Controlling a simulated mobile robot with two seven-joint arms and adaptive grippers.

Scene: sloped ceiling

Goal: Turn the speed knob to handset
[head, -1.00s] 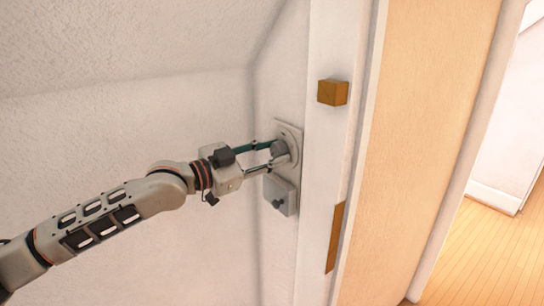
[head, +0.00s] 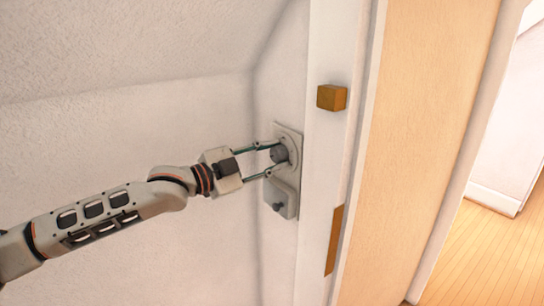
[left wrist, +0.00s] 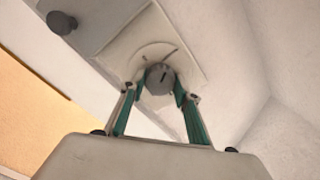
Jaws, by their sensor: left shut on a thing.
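The speed knob (head: 279,154) is a round grey dial on a pale wall plate (head: 293,139). In the left wrist view the knob (left wrist: 160,77) carries a dark pointer line, and a few marks show on the plate around it. My left gripper (head: 277,155) reaches in from the left, and its two fingers are shut on the knob, one on either side. The fingers also show in the left wrist view (left wrist: 159,90). I cannot read any handset label. My right gripper is in neither view.
A lower box with a small dark knob (head: 277,207) sits just under the plate. A white door frame (head: 323,150) with a brown block (head: 332,97) stands close on the right. The wall left of the plate is bare under the sloped ceiling.

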